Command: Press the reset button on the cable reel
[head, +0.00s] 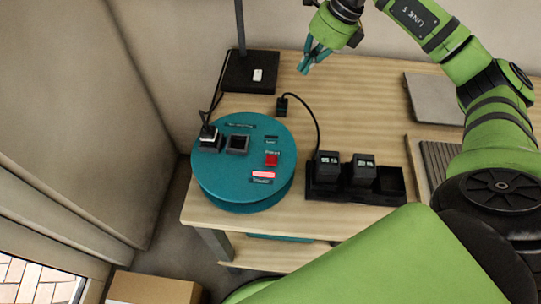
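The cable reel (215,178) is a round teal drum lying flat at the left end of the wooden table. Its top carries a small red button (271,159) with a dark label above it, and a lit red-and-white indicator (262,175) below it. A black plug sits in a socket (209,138) at its left, beside a square dark socket (237,144). My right gripper (303,69) is above the back of the table, up and right of the reel and apart from it. Its teal fingers meet at the tips, with nothing seen between them. My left gripper is out of view.
A black charger (330,193) with two battery blocks stands right of the reel, its cable running to a plug (282,105) behind the reel. A black lamp base (250,72) stands at the back left. A grey slab (436,98) lies at the right.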

